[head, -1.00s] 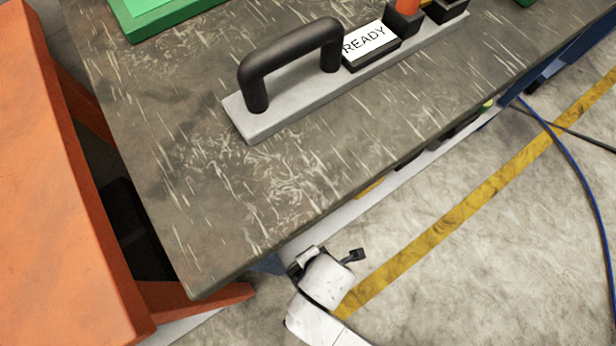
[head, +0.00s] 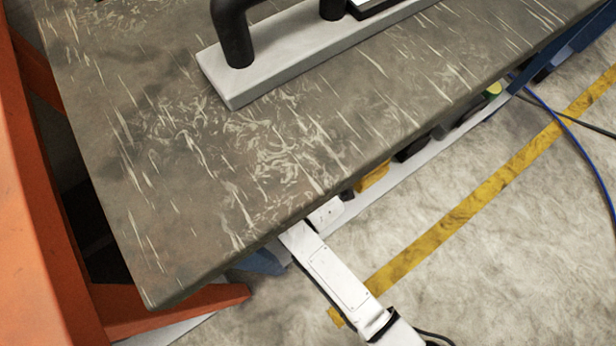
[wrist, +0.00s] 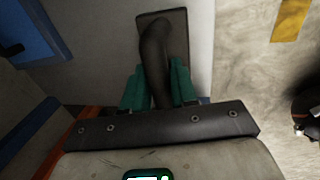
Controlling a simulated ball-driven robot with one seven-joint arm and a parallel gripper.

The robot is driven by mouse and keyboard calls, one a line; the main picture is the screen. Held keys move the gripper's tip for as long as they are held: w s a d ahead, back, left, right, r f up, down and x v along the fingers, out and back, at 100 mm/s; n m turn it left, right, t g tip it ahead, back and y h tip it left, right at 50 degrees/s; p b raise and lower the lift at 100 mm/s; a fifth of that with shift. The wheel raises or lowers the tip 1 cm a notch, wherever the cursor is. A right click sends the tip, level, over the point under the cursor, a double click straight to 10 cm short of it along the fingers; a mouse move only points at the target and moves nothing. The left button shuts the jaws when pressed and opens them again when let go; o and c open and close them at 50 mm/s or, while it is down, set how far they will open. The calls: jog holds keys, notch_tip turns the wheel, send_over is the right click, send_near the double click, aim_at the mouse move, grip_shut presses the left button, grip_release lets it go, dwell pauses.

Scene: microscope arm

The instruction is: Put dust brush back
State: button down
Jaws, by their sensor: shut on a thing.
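My gripper (wrist: 158,90), with teal fingers, is shut on a dark, slightly curved thing that I take to be the dust brush (wrist: 155,50). The brush runs up from between the fingers in the wrist view. Its far end overlaps a dark brown rectangle (wrist: 177,22) on a pale surface; I cannot tell whether they touch or are one piece. In the head view my arm reaches under the tabletop's front edge, so the gripper and the brush are hidden there.
The worn grey tabletop (head: 180,230) hangs over a pale lower shelf (head: 400,165) bearing a yellow item (head: 373,178) and dark items. A black-handled grey bar (head: 300,45) sits on top. An orange structure (head: 35,200) stands left. Open floor (head: 500,260) lies right, with a blue cable (head: 590,160).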

jog(key=shift+w+f+b, duration=0.2)
jog(key=shift+f+b, duration=0.45)
jog(key=shift+f, duration=1.05)
jog(key=shift+f, duration=0.15)
jog(key=c, duration=0.9)
grip_release()
jog(key=r+p, duration=0.2)
jog(key=r, duration=0.2)
jog(key=s+d+r+p, duration=0.1)
jog(key=r, duration=0.3)
jog(key=s+r+p, duration=0.1)
jog(key=r+p, duration=0.1)
jog(key=r, duration=0.2)
jog(key=shift+d+p, duration=0.15)
jog(key=shift+p, duration=0.2)
